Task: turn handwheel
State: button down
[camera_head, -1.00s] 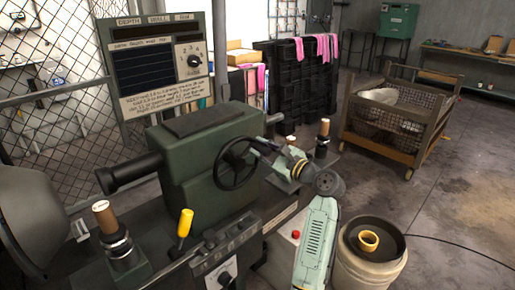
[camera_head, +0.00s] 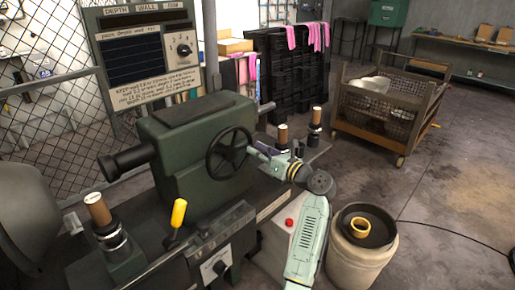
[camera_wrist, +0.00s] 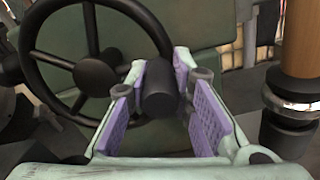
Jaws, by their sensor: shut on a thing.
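The black handwheel (camera_head: 228,153) is on the front of the green machine housing (camera_head: 190,160). Its rim, spokes and hub (camera_wrist: 95,77) show in the wrist view. A dark round knob (camera_wrist: 158,90) at the wheel's right edge sits between my gripper's purple pads. My gripper (camera_head: 256,150) is shut on this knob, at the right side of the wheel in the head view. The wrist view shows the two pads either side of the knob (camera_wrist: 165,95).
A wooden-handled post (camera_wrist: 300,40) stands just right of my gripper. A yellow-handled lever (camera_head: 178,213) is at the machine's front. A bucket (camera_head: 358,265) with a yellow ring on it and a wheeled mesh cart (camera_head: 385,105) stand to the right.

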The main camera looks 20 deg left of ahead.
jog(key=shift+f+m, duration=0.4)
jog(key=shift+f, duration=0.1)
jog(key=c, duration=1.4)
grip_release()
jog(key=shift+d, duration=0.1)
jog(key=v, duration=1.2)
